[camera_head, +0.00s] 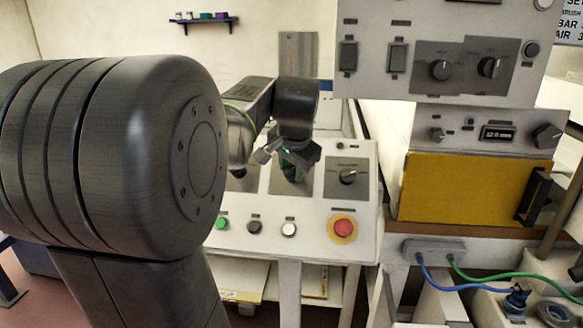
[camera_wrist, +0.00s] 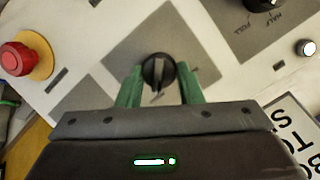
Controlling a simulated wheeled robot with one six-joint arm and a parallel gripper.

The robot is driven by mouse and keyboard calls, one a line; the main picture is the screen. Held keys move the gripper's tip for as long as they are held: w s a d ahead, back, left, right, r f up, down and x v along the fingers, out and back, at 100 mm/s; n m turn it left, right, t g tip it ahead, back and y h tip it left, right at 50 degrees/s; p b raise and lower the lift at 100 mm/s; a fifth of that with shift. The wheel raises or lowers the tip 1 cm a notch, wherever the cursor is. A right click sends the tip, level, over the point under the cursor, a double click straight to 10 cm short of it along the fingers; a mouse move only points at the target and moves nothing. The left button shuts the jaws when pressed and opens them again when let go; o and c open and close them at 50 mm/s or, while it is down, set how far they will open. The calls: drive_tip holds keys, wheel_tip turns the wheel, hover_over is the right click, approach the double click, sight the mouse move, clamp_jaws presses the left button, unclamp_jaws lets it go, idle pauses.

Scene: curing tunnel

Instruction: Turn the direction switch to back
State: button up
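A black rotary knob (camera_wrist: 158,70) with a light pointer mark sits on a grey plate (camera_wrist: 120,50) in the wrist view. By its place in the row, it looks like the middle knob of the sloped console in the head view. I cannot read its label, so I cannot confirm that it is the direction switch. My gripper (camera_wrist: 158,84) is open, with one green finger on each side of the knob and narrow gaps between. In the head view my gripper (camera_head: 285,155) is over the middle plate and partly hides the knob there.
A red emergency stop (camera_head: 343,227) with a yellow collar is at the console's lower right, beside several push buttons (camera_head: 254,228). Another knob (camera_head: 348,177) is to the right.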

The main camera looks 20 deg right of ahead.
drive_tip(key=c, duration=0.4)
drive_tip(key=n+p, duration=0.1)
drive_tip(key=n, duration=0.2)
drive_tip(key=shift+w+a+r+g+h, duration=0.1)
drive_tip(key=shift+a+g+h, duration=0.05)
drive_tip(key=shift+g+h, duration=0.25)
drive_tip(key=n+h+p, duration=0.1)
drive_tip(key=n, duration=0.3)
drive_tip(key=shift+a, duration=0.1)
drive_tip(key=n+h, duration=0.1)
drive_tip(key=n, duration=0.4)
drive_tip(key=shift+a+f+g+h+b, duration=0.2)
drive_tip(key=shift+g+h+b, duration=0.1)
drive_tip(key=shift+h, duration=0.1)
drive_tip(key=shift+n+h+b, duration=0.4)
drive_tip(key=shift+n+h, duration=0.2)
drive_tip(key=shift+n, duration=1.5)
drive_tip(key=o, duration=1)
